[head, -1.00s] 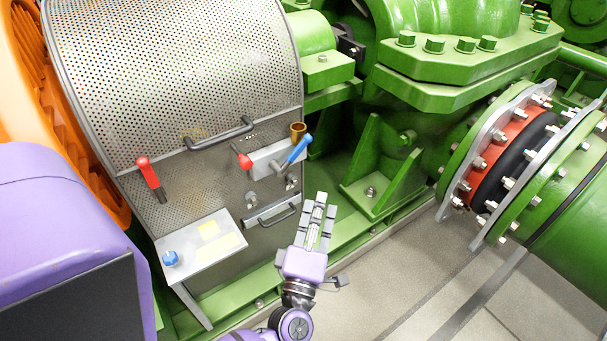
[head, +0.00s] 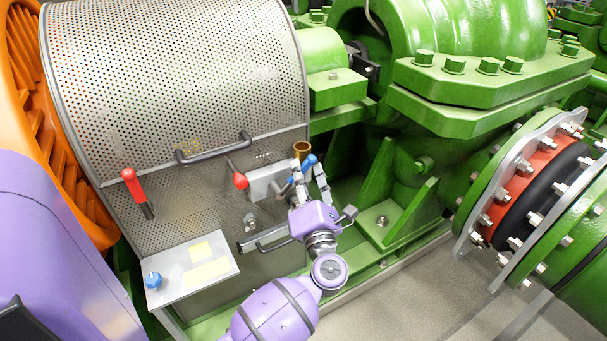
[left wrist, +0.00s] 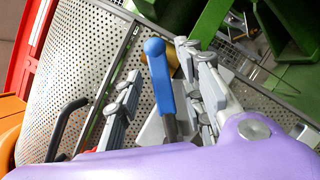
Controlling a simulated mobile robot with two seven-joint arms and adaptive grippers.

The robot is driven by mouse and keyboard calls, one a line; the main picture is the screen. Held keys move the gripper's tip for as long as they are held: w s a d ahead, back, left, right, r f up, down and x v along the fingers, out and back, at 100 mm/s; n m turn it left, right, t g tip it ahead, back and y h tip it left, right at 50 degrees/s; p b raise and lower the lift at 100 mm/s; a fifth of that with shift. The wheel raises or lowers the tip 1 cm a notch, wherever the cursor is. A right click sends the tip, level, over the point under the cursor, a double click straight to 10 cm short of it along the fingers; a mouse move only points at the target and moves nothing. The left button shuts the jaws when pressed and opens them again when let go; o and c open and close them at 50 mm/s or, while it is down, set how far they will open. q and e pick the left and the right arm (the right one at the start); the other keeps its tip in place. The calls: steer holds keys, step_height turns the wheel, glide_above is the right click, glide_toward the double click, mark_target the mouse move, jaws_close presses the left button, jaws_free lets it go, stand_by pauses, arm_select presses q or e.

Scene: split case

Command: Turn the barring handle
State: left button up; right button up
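A blue-handled lever (head: 309,161), which I take to be the barring handle, sticks out from a grey block (head: 264,183) on the perforated guard. My left gripper (head: 306,171) is at it, with its fingers open on either side. In the left wrist view the blue grip (left wrist: 158,75) stands between the spread fingers (left wrist: 161,63), with gaps visible on both sides. The lower shaft of the lever is partly hidden by the gripper. My right gripper is not in view.
Two red-handled levers (head: 133,184) (head: 240,180) are on the guard (head: 180,85), with a dark grab bar (head: 213,150) above. A brass cup (head: 302,149) stands just behind the blue lever. A panel with a blue knob (head: 153,280) is lower left. Green ribs (head: 410,213) stand to the right.

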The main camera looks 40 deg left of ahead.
arm_select(q)
steer(key=shift+w+a, duration=0.1)
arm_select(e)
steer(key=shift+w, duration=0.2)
arm_select(q)
jaws_close()
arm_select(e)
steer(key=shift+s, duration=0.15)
